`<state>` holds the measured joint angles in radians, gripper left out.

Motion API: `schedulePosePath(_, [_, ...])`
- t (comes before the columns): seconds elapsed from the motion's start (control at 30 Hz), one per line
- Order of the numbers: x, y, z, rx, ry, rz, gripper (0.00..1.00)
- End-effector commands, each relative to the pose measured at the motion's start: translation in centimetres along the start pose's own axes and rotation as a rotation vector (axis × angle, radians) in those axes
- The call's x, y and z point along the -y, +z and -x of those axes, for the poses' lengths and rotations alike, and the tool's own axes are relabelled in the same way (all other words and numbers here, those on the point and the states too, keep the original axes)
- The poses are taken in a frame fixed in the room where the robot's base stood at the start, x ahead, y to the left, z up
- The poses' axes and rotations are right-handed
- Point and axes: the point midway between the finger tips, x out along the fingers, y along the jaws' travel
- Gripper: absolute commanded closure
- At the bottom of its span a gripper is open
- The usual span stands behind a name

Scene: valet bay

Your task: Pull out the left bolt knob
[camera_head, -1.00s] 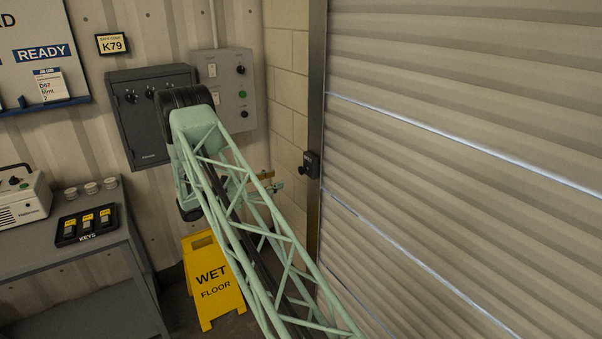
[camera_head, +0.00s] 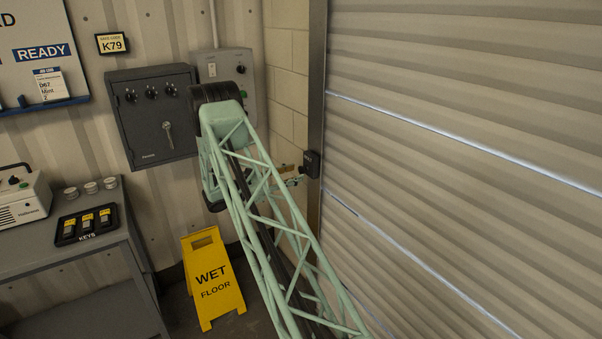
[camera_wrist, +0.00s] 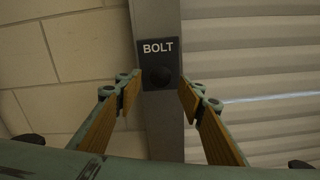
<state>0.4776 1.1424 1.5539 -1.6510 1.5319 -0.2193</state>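The bolt knob (camera_wrist: 159,77) is a round black knob under the white word BOLT on a dark plate (camera_wrist: 158,48), fixed to the grey door post. In the wrist view my gripper (camera_wrist: 157,92) is open, with one wood-faced finger on each side of the knob and clear space between. I cannot tell whether the fingertips reach as far as the knob. In the head view the dark bolt unit (camera_head: 311,164) sits on the post at the shutter's left edge, and my gripper (camera_head: 299,175) is close to its left side, partly hidden by my arm.
The ribbed roller shutter (camera_head: 460,150) fills the right side, and a block wall (camera_head: 285,100) lies left of the post. A grey key safe (camera_head: 150,115) and a control box (camera_head: 238,68) hang behind my arm. A yellow wet floor sign (camera_head: 213,283) stands below.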

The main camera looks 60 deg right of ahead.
Motion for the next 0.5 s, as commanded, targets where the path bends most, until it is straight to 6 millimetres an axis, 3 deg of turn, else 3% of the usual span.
schedulePosePath(0.2, [0.0, 0.0, -2.6, 0.001, -0.001, 0.0, 0.64])
schedulePosePath(0.5, [0.0, 0.0, -4.1, 0.0, 0.001, 0.0, 0.64])
